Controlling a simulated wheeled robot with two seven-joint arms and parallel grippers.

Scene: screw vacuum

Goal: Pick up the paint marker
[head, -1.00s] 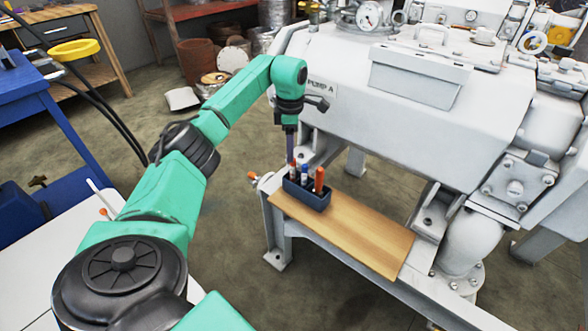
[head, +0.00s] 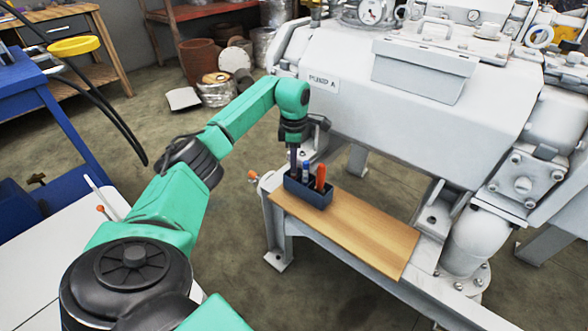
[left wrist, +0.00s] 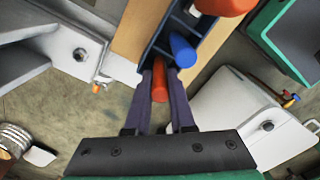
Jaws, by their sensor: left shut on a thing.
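A small dark blue holder (head: 308,195) with compartments stands at the left end of a wooden board. It holds several pen-like items. A blue-capped one (left wrist: 182,48) and a thicker orange one (head: 320,177) stand upright in it. My left gripper (head: 293,170) points down at the holder's left end. In the left wrist view its two dark fingers (left wrist: 161,78) are shut on a red-orange marker (left wrist: 159,82), one on each side. The marker's lower part is hidden, and I cannot tell whether it is clear of its compartment. My right gripper is out of view.
The wooden board (head: 350,230) is bare right of the holder. The white pump body (head: 420,120) rises close behind it. A small orange-tipped fitting (head: 252,176) sticks out left of the bench. A white tabletop (head: 45,260) is at the lower left.

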